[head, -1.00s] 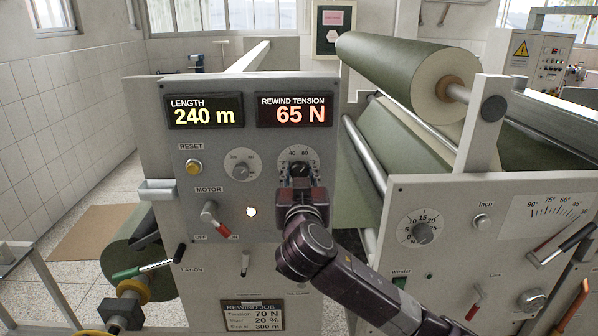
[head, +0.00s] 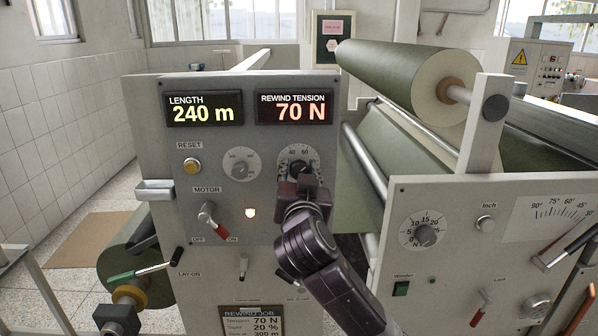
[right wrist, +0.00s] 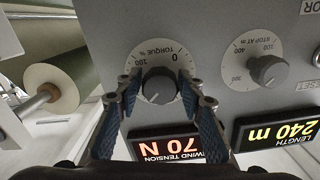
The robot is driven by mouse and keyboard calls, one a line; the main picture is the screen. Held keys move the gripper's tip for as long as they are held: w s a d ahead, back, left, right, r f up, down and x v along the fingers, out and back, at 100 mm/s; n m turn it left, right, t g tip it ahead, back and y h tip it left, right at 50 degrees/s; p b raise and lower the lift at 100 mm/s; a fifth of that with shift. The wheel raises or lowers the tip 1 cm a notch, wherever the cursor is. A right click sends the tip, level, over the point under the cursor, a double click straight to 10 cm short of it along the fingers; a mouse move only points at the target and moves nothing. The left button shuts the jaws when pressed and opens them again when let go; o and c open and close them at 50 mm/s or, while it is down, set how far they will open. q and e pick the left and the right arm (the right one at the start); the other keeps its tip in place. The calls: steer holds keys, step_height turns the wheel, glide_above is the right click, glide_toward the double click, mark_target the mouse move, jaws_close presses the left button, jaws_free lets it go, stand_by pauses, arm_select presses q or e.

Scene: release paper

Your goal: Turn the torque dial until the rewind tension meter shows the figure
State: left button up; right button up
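The torque dial is a grey knob on a white round scale; it shows in the right wrist view (right wrist: 158,86), upside down, and is mostly hidden behind my gripper in the head view. My right gripper (head: 300,176) is at the dial, its two fingers on opposite sides of the knob, closed on it in the right wrist view (right wrist: 159,90). The rewind tension meter (head: 295,108) reads 70 N; it also shows in the right wrist view (right wrist: 168,145). The job card (head: 252,322) lists tension 70 N. My left gripper is not in view.
Left of the torque dial is another dial (head: 240,164). The length display (head: 202,109) reads 240 m. A yellow reset button (head: 192,166) and a red-handled motor switch (head: 212,218) sit on the same panel. A large paper roll (head: 410,82) is at the right.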

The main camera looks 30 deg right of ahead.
steer(key=shift+o, duration=1)
steer(key=shift+s+a, duration=0.1)
steer(key=shift+s, duration=0.1)
steer(key=v, duration=0.7)
